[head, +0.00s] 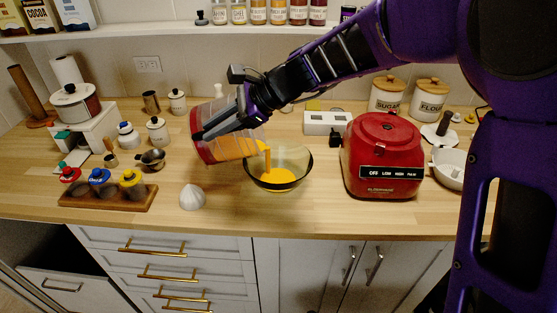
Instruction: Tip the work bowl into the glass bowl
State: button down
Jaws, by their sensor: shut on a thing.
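The work bowl (232,147) is a clear, reddish container with orange-yellow liquid in it. My gripper (222,122) is shut on it and holds it tilted to the right, above the counter. A stream of orange liquid runs from its lip down into the glass bowl (298,165). The glass bowl is clear with a dark rim and stands upright on the counter, right of and below the work bowl. Yellow-orange liquid (277,179) covers its bottom. My fingers and arm hide part of the work bowl.
A red food processor base (384,158) stands close right of the glass bowl. A white citrus reamer (192,197) sits at front left, beside a wooden rack (108,198) of colored-lid jars. A white box (327,123) stands behind. The counter front (300,214) is clear.

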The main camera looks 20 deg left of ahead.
jog(key=shift+w+r, duration=0.2)
jog(key=shift+r, duration=0.15)
jog(key=shift+s+p, duration=0.1)
jog(key=shift+p, duration=0.2)
jog(key=shift+d+f, duration=0.15)
jog(key=shift+d, duration=0.15)
jog(key=shift+d+g+b, duration=0.15)
jog(key=shift+g+b, duration=0.25)
jog(key=shift+b, duration=0.05)
jog(key=shift+r+n, duration=0.25)
jog(key=shift+n, duration=0.05)
jog(key=shift+d+f+g, duration=0.15)
jog(key=shift+g, duration=0.15)
jog(key=shift+w+d+g, duration=0.2)
jog(key=shift+g, duration=0.1)
jog(key=shift+w+d+n+b, duration=0.15)
jog(key=shift+d+n+b, duration=0.15)
jog(key=shift+d+b, duration=0.2)
jog(key=shift+f, duration=0.1)
